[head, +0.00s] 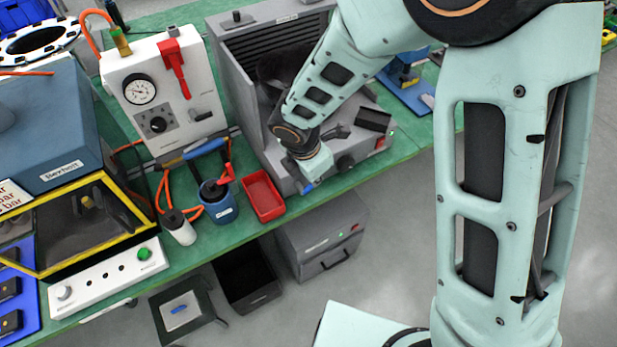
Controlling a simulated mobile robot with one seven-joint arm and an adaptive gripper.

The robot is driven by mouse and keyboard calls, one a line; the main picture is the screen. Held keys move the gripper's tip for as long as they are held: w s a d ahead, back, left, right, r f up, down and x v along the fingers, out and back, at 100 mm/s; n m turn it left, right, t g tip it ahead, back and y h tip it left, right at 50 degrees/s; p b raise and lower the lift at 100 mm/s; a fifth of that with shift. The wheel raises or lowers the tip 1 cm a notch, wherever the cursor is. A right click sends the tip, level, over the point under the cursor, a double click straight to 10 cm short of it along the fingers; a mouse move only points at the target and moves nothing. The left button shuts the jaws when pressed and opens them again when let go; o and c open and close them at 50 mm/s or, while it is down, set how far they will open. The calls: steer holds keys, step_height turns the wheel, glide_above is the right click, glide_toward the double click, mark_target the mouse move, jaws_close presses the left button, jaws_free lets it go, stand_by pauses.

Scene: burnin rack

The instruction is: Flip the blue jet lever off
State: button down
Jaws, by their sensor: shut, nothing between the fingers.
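A small blue piece (307,187), likely the blue jet lever, shows at the front edge of the grey slatted-back unit (235,45). The pale green end of my arm is right above it and hides part of it. Whether they touch and which way the lever is set cannot be made out. My gripper (340,131) shows only as a small dark part beside my wrist, over the unit's front. It is shut and empty, and mostly hidden.
The unit's front has a dark knob (345,163) and a red button (381,143). A red tray (263,196), a blue cup (221,210) and a white bottle (179,229) stand to the left. A white gauge panel (128,70) has a red lever (173,66).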

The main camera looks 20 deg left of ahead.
steer(key=shift+w+d+f+b, duration=0.55)
steer(key=shift+w+d+f, duration=0.15)
steer(key=shift+w+f, duration=0.1)
steer(key=shift+w+d+f+b, duration=0.2)
steer(key=shift+f+b, duration=0.1)
steer(key=shift+f, duration=0.05)
steer(key=shift+d+f, duration=0.1)
steer(key=shift+f, duration=0.05)
